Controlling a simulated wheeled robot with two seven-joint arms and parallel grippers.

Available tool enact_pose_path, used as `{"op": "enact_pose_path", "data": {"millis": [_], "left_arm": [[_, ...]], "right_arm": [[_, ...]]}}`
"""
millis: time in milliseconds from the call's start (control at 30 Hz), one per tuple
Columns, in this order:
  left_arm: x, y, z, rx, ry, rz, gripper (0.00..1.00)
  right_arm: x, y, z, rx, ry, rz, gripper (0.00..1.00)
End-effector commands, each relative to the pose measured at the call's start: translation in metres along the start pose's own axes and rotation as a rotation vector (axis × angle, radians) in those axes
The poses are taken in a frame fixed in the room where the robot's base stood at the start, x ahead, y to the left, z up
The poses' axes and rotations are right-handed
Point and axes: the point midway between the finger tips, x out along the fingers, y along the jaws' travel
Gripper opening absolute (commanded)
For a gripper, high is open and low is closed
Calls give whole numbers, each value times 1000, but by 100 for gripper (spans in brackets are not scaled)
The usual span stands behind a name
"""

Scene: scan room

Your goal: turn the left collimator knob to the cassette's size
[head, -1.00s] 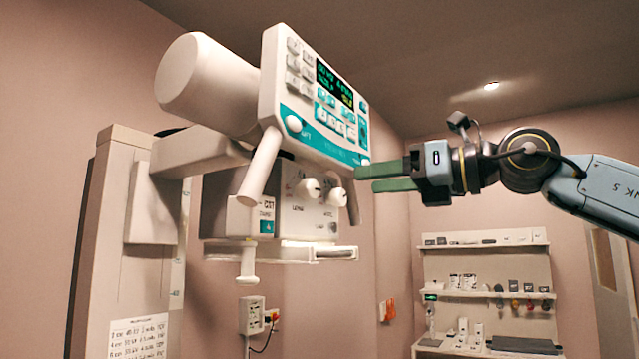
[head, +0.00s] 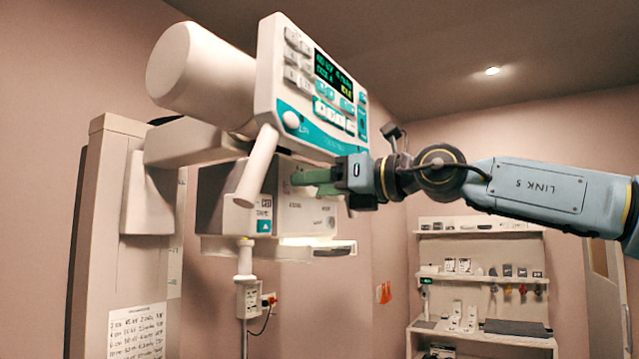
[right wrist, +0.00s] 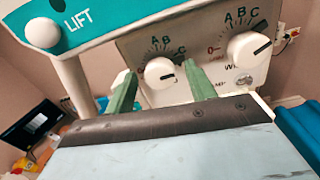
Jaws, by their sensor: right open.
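The collimator box (head: 292,215) hangs under the tilted control panel in the head view. My right gripper (head: 304,182) reaches in from the right to its front, with green fingers that hide the knobs there. In the right wrist view the left collimator knob (right wrist: 160,73) is white and round, with a dark pointer mark toward the lower right. The letters A and B show above it; its label below is hidden. The open fingers stand on either side of it; contact cannot be told. The right knob (right wrist: 248,50) has A, B, C marks. My left gripper is out of view.
The control panel (head: 310,95) overhangs the box closely, with a white handle (head: 257,165) at the left. A lit ledge (head: 325,248) juts out below. Shelves (head: 482,275) stand at the back right, with a dark flat panel (head: 517,328) on the lowest.

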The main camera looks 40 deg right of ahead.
Motion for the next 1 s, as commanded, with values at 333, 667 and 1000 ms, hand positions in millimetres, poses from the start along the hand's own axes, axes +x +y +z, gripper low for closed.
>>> {"op": "enact_pose_path", "data": {"millis": [333, 667, 1000], "left_arm": [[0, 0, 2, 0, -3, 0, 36], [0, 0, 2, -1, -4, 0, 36], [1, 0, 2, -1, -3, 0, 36]], "right_arm": [[0, 0, 0, 0, 0, 0, 24], [0, 0, 0, -17, 1, 0, 10], [0, 0, 0, -191, 10, -2, 10]]}}
